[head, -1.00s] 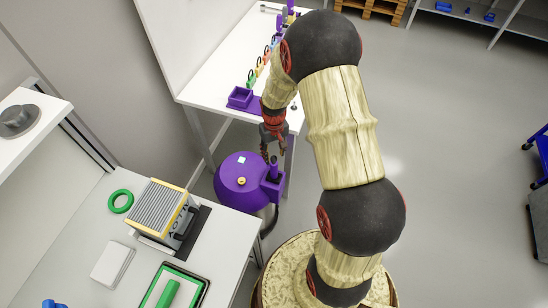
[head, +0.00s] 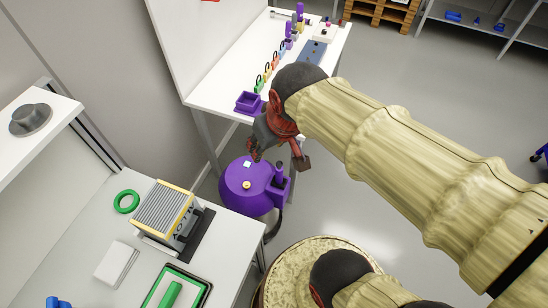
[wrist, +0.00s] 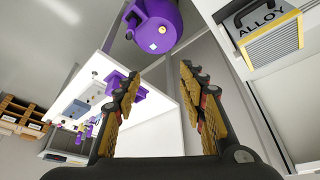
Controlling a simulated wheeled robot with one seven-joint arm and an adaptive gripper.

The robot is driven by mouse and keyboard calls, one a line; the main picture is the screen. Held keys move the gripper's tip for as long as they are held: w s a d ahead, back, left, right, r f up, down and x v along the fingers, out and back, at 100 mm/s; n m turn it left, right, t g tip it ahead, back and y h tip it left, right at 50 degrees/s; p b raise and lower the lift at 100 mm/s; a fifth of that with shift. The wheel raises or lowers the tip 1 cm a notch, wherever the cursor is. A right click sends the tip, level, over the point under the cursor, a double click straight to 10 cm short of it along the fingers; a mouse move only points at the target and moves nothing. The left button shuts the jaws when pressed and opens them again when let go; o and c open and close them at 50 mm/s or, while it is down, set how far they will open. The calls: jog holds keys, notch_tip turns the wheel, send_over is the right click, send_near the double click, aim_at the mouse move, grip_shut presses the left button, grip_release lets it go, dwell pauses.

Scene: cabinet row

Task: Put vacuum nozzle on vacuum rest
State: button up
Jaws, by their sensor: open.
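The round purple vacuum (head: 238,190) stands on the floor between the two tables; it also shows at the top of the wrist view (wrist: 165,32). On its right side is a purple holder, seemingly the vacuum rest (head: 281,191). A dark purple upright piece, seemingly the vacuum nozzle (head: 279,172), stands in or against this holder; exact seating is too small to tell. A dark hose (head: 278,222) hangs below. My gripper (head: 280,156) is open and empty, above and apart from the nozzle. Its spread fingers also show in the wrist view (wrist: 160,85).
A white table (head: 215,92) behind the vacuum carries a purple box (head: 249,102) and several coloured tools. The near-left bench (head: 100,240) holds a grey-yellow case (head: 165,210) and a green ring (head: 126,201).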

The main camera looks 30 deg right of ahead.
jog(key=shift+t, duration=0.5)
jog(key=s, duration=0.1)
jog(key=s+a+r, duration=0.1)
jog(key=s, duration=0.1)
jog(key=s+r, duration=0.1)
jog(key=s, duration=0.1)
jog(key=shift+s+a, duration=0.2)
jog(key=shift+a, duration=0.1)
jog(key=shift+o, duration=0.5)
dwell(0.9)
